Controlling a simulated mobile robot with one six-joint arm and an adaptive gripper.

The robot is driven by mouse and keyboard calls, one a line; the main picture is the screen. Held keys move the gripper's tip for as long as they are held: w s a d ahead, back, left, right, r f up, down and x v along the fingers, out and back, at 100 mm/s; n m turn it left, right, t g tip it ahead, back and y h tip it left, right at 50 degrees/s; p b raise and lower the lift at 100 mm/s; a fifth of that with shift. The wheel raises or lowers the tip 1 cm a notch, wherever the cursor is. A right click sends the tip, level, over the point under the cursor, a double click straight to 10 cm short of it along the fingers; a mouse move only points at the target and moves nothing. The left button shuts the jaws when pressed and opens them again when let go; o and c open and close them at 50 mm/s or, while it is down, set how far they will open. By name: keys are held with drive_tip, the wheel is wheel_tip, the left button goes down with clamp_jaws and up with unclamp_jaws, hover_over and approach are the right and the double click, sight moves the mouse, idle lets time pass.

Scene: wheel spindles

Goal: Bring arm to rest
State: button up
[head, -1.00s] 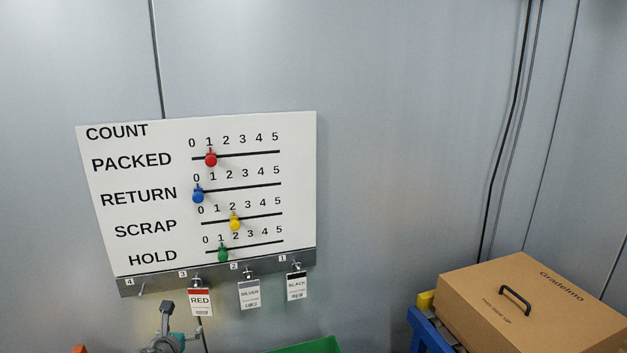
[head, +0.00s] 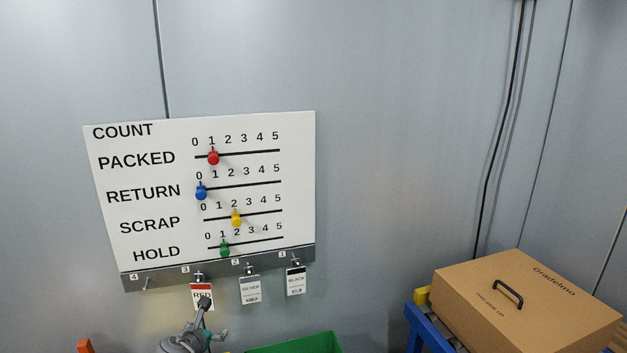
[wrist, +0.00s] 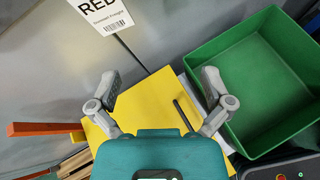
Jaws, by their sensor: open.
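My gripper (wrist: 160,92) is open, its two grey fingers spread wide with nothing between them in the wrist view. Beyond the fingers lies a flat yellow thing (wrist: 150,110) with a dark slot or bar on it. In the head view my gripper (head: 204,306) shows at the bottom, in front of the lower part of the RED tag (head: 201,289). The RED tag hangs from hook 3 and also shows at the top of the wrist view (wrist: 102,14). I cannot tell from the head view how far the gripper is from the tag.
The count board (head: 150,215) has red, blue, yellow and green sliders. SILVER (head: 250,290) and BLACK (head: 296,281) tags hang on hooks 2 and 1; hook 4 is bare. A green bin (wrist: 255,85) stands right of my gripper. A cardboard box (head: 525,305) sits at right.

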drive_tip(key=w+d+f+m+g+h+p, duration=0.1)
drive_tip(key=d+f+m+g+h, duration=0.15)
drive_tip(key=d+m, duration=0.75)
drive_tip(key=w+d+f+m+g+h+p, duration=0.15)
drive_tip(key=d+m+g, duration=0.35)
drive_tip(key=d, duration=1)
drive_tip(key=s+d+m+g+y+p, duration=0.1)
drive_tip(key=s+d+m+g+y, duration=0.1)
drive_tip(key=s+d+m, duration=0.3)
drive_tip(key=s+d+f+m+g+y, duration=0.1)
drive_tip(key=s+d+m+g+y, duration=0.1)
drive_tip(key=d+m, duration=1)
drive_tip(key=s+d+g, duration=0.1)
drive_tip(key=s, duration=0.1)
drive_tip(key=shift+s+f+m+y+p, duration=0.3)
drive_tip(key=shift+s+m+y+p, duration=0.05)
drive_tip(key=shift+s+m+y, duration=0.05)
